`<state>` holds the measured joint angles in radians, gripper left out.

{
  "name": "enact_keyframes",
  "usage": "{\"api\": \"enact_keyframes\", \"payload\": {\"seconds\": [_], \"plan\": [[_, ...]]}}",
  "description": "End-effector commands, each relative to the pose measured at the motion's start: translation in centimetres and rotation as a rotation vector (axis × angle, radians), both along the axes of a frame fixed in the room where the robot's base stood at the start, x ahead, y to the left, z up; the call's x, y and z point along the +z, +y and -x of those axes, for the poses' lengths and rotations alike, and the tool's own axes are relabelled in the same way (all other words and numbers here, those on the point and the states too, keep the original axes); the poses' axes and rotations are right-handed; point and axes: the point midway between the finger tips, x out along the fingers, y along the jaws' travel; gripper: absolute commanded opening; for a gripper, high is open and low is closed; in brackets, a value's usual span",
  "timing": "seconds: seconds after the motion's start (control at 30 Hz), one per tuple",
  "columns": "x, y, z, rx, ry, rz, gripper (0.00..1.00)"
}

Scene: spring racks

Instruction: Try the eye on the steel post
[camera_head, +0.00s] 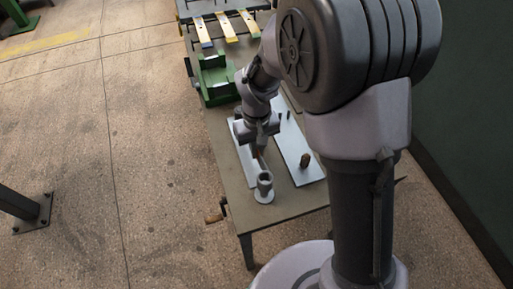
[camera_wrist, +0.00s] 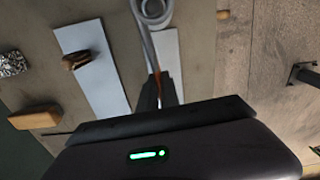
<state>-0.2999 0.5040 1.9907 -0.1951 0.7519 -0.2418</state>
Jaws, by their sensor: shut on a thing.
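My gripper (camera_head: 257,143) is above the near part of the bench, and its fingers (camera_wrist: 159,88) are shut on a thin grey spring leaf (camera_wrist: 146,45) with an orange-brown stripe near the jaws. The leaf runs from the fingers to a rolled grey eye (camera_wrist: 153,10) at the top edge of the wrist view. In the head view a short grey steel post (camera_head: 264,186) on a round base stands near the bench's front edge, and the leaf's far end meets it there. I cannot tell whether the eye is around the post or just above it; the wrist view cuts this off.
Two pale plates lie on the bench (camera_head: 232,185); a small brown object (camera_head: 305,160) stands on the right plate (camera_head: 293,143). A green fixture (camera_head: 213,82) stands farther back, before a rack of spring leaves (camera_head: 228,27). A wooden block (camera_wrist: 35,117) shows in the wrist view.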

Motion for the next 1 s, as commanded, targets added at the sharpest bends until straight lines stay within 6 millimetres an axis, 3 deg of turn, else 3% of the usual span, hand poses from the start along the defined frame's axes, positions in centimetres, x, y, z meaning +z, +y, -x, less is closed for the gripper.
{"api": "enact_keyframes", "payload": {"seconds": [1.0], "plan": [[-2.2, 0.0, 0.0, 0.0, -0.001, 0.0, 0.0]]}}
